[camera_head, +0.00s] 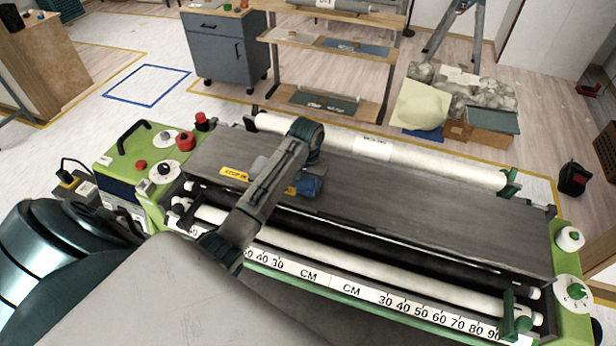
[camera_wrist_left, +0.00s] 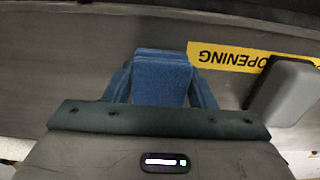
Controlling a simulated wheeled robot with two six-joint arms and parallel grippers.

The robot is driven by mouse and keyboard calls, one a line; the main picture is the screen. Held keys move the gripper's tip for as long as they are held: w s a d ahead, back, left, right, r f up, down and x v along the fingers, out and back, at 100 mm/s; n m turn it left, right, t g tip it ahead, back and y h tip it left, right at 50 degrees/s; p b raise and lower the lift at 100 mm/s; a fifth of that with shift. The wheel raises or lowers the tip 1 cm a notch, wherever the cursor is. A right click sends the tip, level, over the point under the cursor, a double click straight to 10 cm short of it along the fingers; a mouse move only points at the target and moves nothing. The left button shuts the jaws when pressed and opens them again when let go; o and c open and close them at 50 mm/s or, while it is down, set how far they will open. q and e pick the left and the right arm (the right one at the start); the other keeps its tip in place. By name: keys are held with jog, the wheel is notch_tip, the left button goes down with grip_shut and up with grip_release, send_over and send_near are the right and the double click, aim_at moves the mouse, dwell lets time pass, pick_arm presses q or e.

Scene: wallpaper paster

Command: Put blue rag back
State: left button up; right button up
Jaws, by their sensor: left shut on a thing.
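The blue rag (camera_head: 309,187) shows as a small blue patch on or just above the machine's dark top cover (camera_head: 400,190), partly hidden behind my left arm. In the left wrist view the blue folded rag (camera_wrist_left: 160,75) sits between the fingertips of my left gripper (camera_wrist_left: 160,88), which is shut on it. Whether the rag touches the cover is hard to tell. My right gripper is not in view.
A yellow label (camera_wrist_left: 228,57) and a grey block (camera_wrist_left: 285,92) lie close by on the cover. The green machine end (camera_head: 135,150) carries red knobs and a handle. White rollers (camera_head: 400,160) run along the cover. A blue cabinet (camera_head: 228,50) and wooden shelf (camera_head: 335,75) stand behind.

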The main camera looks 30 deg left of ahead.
pick_arm(q)
jog(key=shift+w+a+f, duration=0.15)
jog(key=shift+w+f, duration=0.05)
jog(key=shift+s+d, duration=0.2)
jog(key=shift+s, duration=0.15)
jog(key=o, duration=0.7)
jog(key=shift+o, duration=1.4)
jog(key=shift+w+a+f, duration=0.1)
jog(key=shift+w+f, duration=0.05)
jog(key=shift+w, duration=0.05)
